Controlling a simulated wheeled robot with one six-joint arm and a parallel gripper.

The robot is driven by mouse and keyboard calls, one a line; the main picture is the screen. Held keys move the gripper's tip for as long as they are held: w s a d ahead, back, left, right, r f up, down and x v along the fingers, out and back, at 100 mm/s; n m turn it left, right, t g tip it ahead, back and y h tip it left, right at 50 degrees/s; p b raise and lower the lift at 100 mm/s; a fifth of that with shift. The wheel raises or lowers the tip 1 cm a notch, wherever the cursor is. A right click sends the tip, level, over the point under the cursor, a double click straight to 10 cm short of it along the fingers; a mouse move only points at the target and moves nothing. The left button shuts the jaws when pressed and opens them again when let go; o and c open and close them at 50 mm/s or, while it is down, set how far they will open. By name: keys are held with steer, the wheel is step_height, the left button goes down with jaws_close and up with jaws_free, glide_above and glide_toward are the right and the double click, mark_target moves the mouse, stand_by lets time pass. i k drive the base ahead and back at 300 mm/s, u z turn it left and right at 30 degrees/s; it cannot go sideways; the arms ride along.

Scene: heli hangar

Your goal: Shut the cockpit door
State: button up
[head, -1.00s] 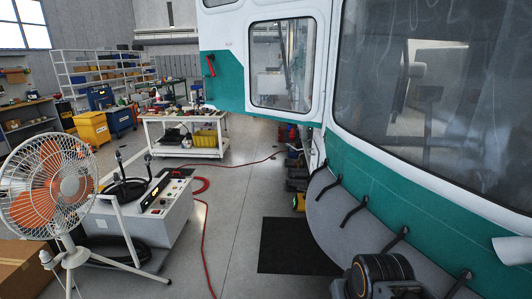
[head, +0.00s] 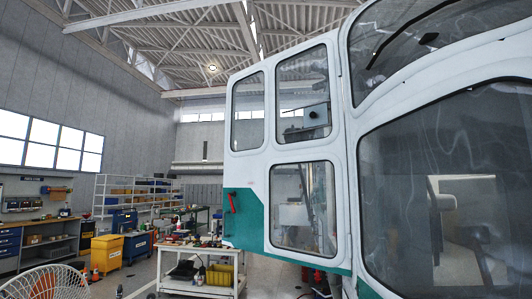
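The cockpit door (head: 259,165) stands open in the head view, swung outward to the left of the helicopter's nose. It is white above and teal below, with several windows. A red handle (head: 231,203) sits on its lower left part, near its free edge. The door joins the helicopter body (head: 352,150) along its right side. The door's lowest edge runs just above the frame's lower part. My gripper is not in view.
A white work cart (head: 200,285) with tools and a yellow bin stands behind and below the door. A fan (head: 45,284) shows at the lower left corner. Yellow (head: 107,252) and blue cabinets and shelves line the back left.

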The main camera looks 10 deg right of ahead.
mark_target(290, 181)
steer(key=u, duration=0.55)
steer(key=i, duration=1.35)
steer(key=u, duration=0.35)
steer(key=i, duration=1.85)
steer(key=z, duration=0.55)
